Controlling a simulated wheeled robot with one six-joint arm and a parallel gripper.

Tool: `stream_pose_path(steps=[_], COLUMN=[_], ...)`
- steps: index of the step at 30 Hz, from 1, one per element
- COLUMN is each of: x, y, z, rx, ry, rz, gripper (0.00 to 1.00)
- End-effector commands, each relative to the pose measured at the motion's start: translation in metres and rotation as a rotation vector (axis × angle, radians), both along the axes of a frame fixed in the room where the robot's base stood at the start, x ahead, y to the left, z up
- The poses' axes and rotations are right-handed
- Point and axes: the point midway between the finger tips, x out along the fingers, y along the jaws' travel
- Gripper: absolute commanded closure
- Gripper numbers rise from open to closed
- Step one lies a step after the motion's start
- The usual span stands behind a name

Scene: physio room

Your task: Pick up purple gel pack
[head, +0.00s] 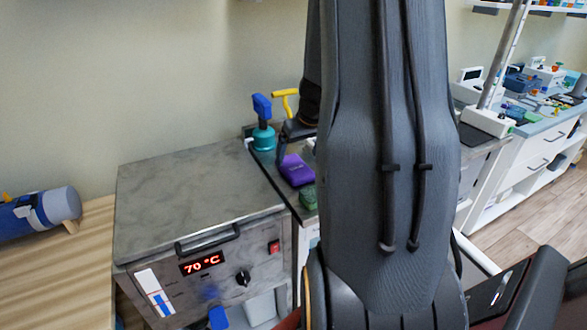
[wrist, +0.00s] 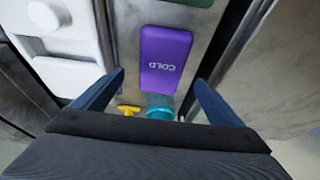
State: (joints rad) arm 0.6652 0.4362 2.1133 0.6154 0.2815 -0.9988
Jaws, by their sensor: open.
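The purple gel pack (head: 296,170) lies flat on a narrow grey counter strip, partly beside my arm in the head view. In the wrist view the purple gel pack (wrist: 166,58) shows the word "COLD", upside down. My gripper (wrist: 159,78) is open, with one dark blue finger to each side of the pack in the picture. Nothing is between the fingers, and they look above the pack, apart from it. In the head view my arm hides most of the gripper.
A teal container with a blue top (head: 263,138) and a yellow handle-like thing (head: 285,94) stand behind the pack. A green item (head: 308,198) lies in front. A steel heating unit reading 70 °C (head: 190,215) stands to the left. A white fixture (wrist: 60,40) borders the strip.

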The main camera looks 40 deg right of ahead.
Motion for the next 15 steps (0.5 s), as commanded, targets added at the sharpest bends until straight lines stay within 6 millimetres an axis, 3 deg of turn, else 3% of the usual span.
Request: stream_pose_path(steps=[15], x=[0.016], y=[-0.003], z=[-0.051], rx=[0.0], ry=[0.001], rz=[-0.002], gripper=[0.09])
